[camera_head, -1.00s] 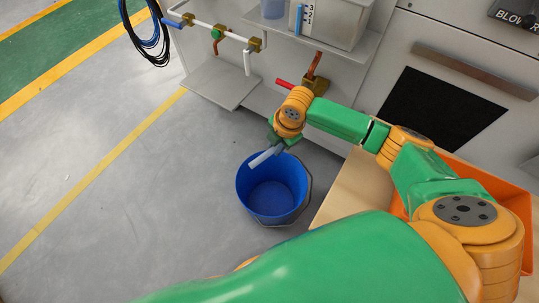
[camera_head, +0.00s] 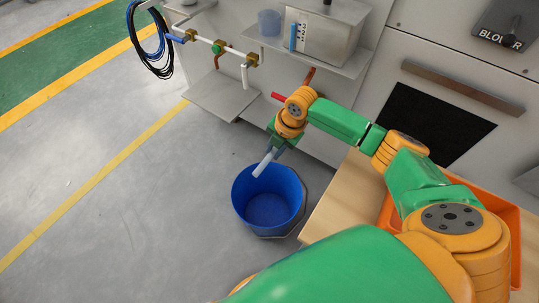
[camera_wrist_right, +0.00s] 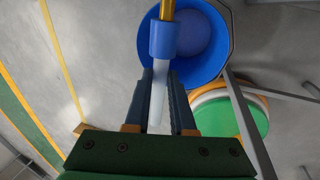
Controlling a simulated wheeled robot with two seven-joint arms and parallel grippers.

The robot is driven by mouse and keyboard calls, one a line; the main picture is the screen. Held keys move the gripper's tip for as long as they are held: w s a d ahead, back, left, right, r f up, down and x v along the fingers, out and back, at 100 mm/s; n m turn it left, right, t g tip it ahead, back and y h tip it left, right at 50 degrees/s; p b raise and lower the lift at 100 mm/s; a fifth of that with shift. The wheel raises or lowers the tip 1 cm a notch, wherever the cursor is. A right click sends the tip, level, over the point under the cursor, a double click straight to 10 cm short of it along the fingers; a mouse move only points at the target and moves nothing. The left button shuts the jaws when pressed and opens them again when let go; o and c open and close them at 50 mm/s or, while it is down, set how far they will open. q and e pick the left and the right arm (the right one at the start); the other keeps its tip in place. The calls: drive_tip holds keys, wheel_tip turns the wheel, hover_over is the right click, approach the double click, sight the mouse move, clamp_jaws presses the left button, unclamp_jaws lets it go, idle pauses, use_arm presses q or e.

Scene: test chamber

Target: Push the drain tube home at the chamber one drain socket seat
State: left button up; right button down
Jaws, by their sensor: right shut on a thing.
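My right gripper (camera_head: 271,153) hangs above the blue bucket, pointing down. In the right wrist view its two dark fingers (camera_wrist_right: 161,92) are shut on a whitish drain tube (camera_wrist_right: 157,105). Beyond the fingertips, a blue collar (camera_wrist_right: 163,40) lies in line with the tube, and a brass-coloured pipe (camera_wrist_right: 167,9) enters its far end. I cannot tell how deep the parts sit in each other. In the head view the pale tube (camera_head: 263,164) slants down over the bucket; the socket seat is not clearly visible there. My left gripper is not in view.
The blue bucket (camera_head: 240,207) stands on the floor beside a wooden bench (camera_head: 330,205) with an orange tray (camera_head: 515,240). A pipe with brass fittings (camera_head: 220,47), a red handle (camera_head: 280,96) and a metal shelf (camera_head: 215,98) are behind. Floor to the left is clear.

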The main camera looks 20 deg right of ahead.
drive_tip(key=shift+w+d+f+b, duration=0.15)
drive_tip(key=shift+w+d+b, duration=0.4)
drive_tip(key=shift+d, duration=0.35)
drive_tip(key=shift+w+d, duration=0.3)
drive_tip(key=shift+d, duration=0.15)
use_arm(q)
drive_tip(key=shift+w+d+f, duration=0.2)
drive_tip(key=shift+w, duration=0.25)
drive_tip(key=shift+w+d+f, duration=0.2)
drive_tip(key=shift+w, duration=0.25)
use_arm(e)
drive_tip(key=shift+r, duration=0.2)
use_arm(q)
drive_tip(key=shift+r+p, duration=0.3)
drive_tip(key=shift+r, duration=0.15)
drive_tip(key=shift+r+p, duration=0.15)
drive_tip(key=shift+p, duration=0.15)
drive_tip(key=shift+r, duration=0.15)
